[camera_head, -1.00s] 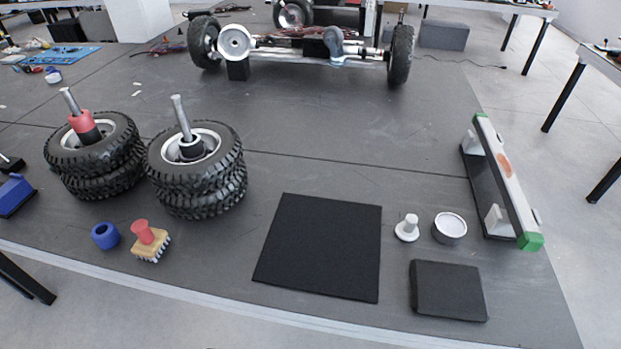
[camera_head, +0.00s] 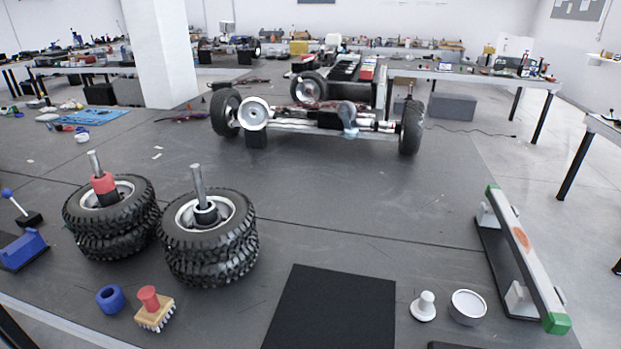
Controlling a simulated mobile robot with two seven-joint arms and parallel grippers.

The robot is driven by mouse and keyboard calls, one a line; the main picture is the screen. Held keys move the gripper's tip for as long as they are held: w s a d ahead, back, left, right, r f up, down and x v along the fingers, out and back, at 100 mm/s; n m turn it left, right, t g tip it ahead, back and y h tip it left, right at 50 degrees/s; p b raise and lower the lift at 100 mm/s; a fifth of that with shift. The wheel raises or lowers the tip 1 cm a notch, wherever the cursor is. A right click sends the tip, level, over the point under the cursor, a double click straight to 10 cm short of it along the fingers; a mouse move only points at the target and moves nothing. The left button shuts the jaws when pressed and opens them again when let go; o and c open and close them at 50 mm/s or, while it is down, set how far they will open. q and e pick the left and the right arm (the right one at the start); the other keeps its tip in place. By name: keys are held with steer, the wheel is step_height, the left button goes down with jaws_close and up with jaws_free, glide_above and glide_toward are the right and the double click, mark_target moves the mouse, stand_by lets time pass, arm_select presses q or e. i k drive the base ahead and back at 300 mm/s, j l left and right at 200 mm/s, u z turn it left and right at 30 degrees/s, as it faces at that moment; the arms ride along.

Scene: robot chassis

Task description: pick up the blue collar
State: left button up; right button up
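The blue collar (camera_head: 111,299) is a short, thick ring with a dark hole. It lies on the dark table (camera_head: 400,220) near its front left edge. It stands just left of a wooden brush (camera_head: 154,314) with a red knob and in front of the left tire stack (camera_head: 112,222). Nothing covers the collar. Neither of my grippers shows in the head view.
Two tire stacks with upright posts stand behind the collar; the second stack (camera_head: 208,240) is to the right. A blue block (camera_head: 22,250) sits at the far left. A black mat (camera_head: 335,310), white knob (camera_head: 424,306) and round tin (camera_head: 467,307) lie to the right.

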mark_target(111, 299)
steer(key=u, duration=1.55)
